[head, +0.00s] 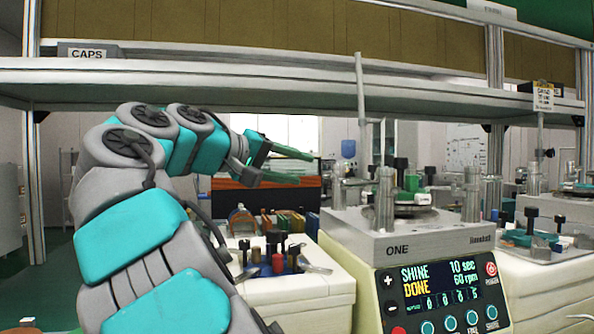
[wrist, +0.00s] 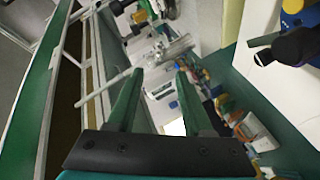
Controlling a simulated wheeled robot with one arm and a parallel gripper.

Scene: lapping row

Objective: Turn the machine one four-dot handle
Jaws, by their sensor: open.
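Machine one (head: 395,250), a pale lapping machine marked ONE, stands right of centre in the head view. A round plate (head: 415,212) on its top carries a green and white piece (head: 413,197) and black-topped parts (head: 401,166). Metal posts stand around the plate. I cannot make out a handle with four dots; any dots are too small to tell. My gripper (head: 302,167) is open and empty, in the air left of the machine and higher than its plate. Its two green fingers (wrist: 161,76) show apart in the wrist view, with nothing between them.
A shelf (head: 250,78) with a CAPS sign (head: 88,52) runs above my arm. The front display (head: 440,285) reads SHINE DONE. Another machine (head: 560,240) stands at right.

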